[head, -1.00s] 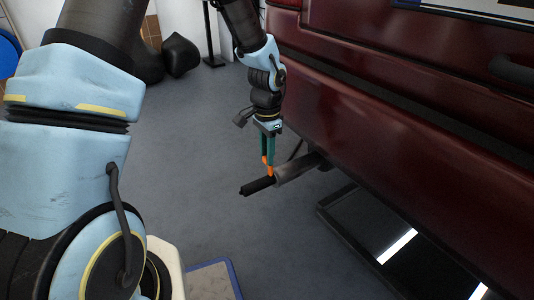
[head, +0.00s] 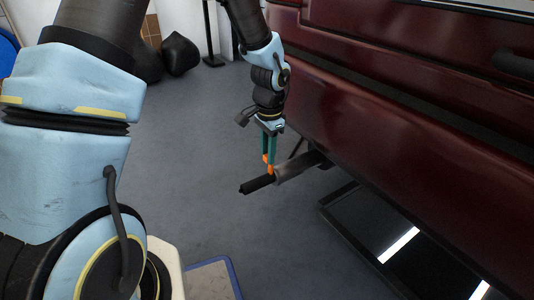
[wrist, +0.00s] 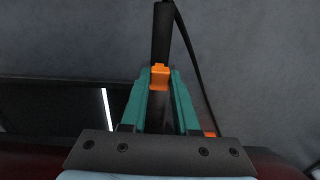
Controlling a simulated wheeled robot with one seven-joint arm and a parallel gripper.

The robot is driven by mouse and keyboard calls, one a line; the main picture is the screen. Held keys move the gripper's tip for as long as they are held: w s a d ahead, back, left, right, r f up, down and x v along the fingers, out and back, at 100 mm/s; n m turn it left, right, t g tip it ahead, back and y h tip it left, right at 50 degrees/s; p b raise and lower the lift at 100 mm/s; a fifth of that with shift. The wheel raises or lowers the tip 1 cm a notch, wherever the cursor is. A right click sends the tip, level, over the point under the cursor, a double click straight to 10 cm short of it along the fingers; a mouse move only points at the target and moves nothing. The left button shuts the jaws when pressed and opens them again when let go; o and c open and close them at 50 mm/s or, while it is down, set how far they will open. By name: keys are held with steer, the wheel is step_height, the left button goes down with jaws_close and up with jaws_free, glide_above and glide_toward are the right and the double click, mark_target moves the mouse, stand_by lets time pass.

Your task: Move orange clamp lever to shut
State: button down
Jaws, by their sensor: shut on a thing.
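The orange clamp lever (head: 271,171) sits on a dark bar (head: 258,184) sticking out from under the red vehicle. My gripper (head: 269,158) reaches down from above, its green fingers at the lever. In the wrist view, the gripper (wrist: 160,76) has one finger on each side of the orange lever (wrist: 160,77), shut on it. The bar (wrist: 162,32) runs on beyond the lever, and the fingers hide part of it. A second small orange piece (wrist: 210,134) shows beside the right finger's base; I cannot tell what it belongs to.
The red vehicle (head: 400,130) fills the right side, close to my arm. A dark framed panel (head: 385,240) with a bright reflection lies below it. A blue-edged board (head: 211,281) is at the bottom. Grey floor (head: 190,170) is open left of the bar.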

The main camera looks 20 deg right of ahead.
steer(key=s+d+f+t+b, duration=0.1)
steer(key=s+f+t+b, duration=0.1)
steer(key=s+f+b, duration=0.3)
steer(key=shift+s+d+f+b, duration=0.25)
steer(key=shift+s+f+b, duration=0.25)
steer(key=shift+s, duration=1.7)
steer(key=c, duration=0.7)
jaws_free()
steer(key=shift+d+f, duration=0.1)
steer(key=shift+f, duration=0.1)
steer(key=shift+o, duration=0.3)
steer(key=shift+r, duration=0.15)
steer(key=p+v, duration=0.6)
steer(key=v, duration=0.5)
steer(key=shift+d+r, duration=0.3)
